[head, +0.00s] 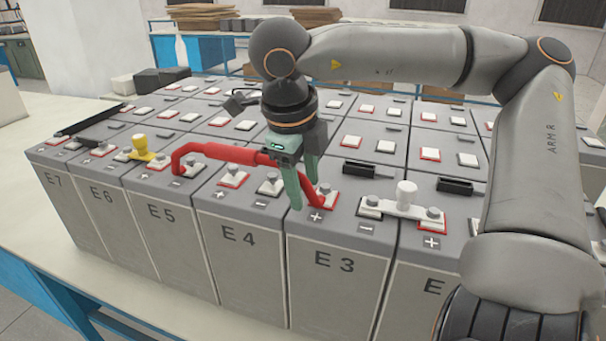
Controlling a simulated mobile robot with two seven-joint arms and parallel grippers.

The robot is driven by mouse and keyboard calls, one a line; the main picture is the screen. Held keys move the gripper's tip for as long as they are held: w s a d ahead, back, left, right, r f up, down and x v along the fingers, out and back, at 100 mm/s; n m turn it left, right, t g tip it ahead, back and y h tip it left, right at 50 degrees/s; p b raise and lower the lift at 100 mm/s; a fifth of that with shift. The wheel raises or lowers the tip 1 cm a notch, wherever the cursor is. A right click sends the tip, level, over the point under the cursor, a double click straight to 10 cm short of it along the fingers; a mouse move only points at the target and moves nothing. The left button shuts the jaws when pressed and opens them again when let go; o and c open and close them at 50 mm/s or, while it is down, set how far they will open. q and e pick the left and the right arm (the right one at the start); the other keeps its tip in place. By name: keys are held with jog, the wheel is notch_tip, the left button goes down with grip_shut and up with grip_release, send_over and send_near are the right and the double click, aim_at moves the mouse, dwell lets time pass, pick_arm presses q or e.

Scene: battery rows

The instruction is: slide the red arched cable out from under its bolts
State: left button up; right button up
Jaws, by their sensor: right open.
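The red arched cable (228,153) spans the battery tops from a terminal on E5 to a terminal on E3. Its left end sits by a grey bolt (192,159). Its right end comes down by another grey bolt (325,189). My right gripper (303,193) is open and points down at the right part of the cable. Its green fingers stand on either side of the cable there, as far as I can see; contact is not clear. The fingers hide part of the cable. My left gripper is not in view.
A yellow piece (142,148) stands on the left. Black blocks (358,169) lie on the battery tops. A dark strip (95,120) lies at the far left edge. Pale table (38,215) shows in front.

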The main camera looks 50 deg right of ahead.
grip_shut()
dwell(0.3)
dwell(1.0)
jog(key=shift+r, duration=0.15)
dwell(0.3)
jog(key=shift+s+a+b, duration=0.25)
jog(key=shift+a, duration=0.4)
jog(key=shift+s+a+b, duration=0.2)
jog(key=shift+a, duration=0.4)
jog(key=shift+s+a+b, duration=0.25)
jog(key=shift+a, duration=0.4)
jog(key=shift+f+b, duration=0.4)
jog(key=shift+b, duration=0.15)
dwell(0.4)
grip_release()
